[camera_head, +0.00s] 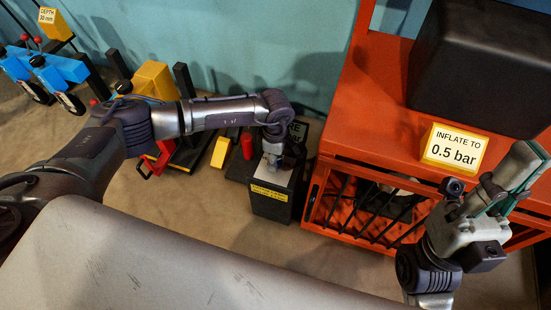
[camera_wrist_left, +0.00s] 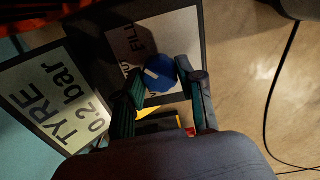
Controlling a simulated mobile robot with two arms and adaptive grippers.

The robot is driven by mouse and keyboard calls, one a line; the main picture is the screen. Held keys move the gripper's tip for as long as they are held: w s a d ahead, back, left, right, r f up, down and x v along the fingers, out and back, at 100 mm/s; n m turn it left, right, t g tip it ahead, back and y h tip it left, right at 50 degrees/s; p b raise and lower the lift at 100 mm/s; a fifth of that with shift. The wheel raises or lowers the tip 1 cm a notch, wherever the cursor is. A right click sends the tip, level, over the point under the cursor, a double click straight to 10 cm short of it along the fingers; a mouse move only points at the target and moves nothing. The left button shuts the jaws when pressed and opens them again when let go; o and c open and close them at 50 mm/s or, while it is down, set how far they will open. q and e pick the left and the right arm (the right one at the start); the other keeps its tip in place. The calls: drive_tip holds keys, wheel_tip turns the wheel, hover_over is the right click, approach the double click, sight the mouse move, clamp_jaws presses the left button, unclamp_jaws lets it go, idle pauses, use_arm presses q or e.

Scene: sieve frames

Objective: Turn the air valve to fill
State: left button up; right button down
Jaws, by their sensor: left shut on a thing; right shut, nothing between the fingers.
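The air valve is a blue knob (camera_wrist_left: 161,72) with a white mark, on a pale panel (camera_wrist_left: 183,32) lettered "FILL"; another word there is partly covered. My left gripper (camera_wrist_left: 167,84) is shut on the knob, one finger on each side. In the head view my left gripper (camera_head: 271,160) reaches down onto the black valve box (camera_head: 271,206) and hides the knob. A display (camera_wrist_left: 58,98) beside the panel reads "TYRE 0.2 bar". My right gripper (camera_head: 514,178) is shut and empty, raised at the right, away from the valve.
A sign (camera_head: 454,148) reading "INFLATE TO 0.5 bar" stands on the orange frame (camera_head: 361,143) right of the valve box. A large black block (camera_head: 480,70) sits above it. A red cylinder (camera_head: 247,145) and yellow and blue equipment (camera_head: 153,80) stand to the left.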

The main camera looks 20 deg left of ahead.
use_arm(q)
drive_tip(key=shift+m, duration=0.9)
drive_tip(key=o, duration=1.1)
drive_tip(key=shift+o, duration=0.2)
drive_tip(key=shift+r, duration=0.1)
wheel_tip(320, 180, up, 12)
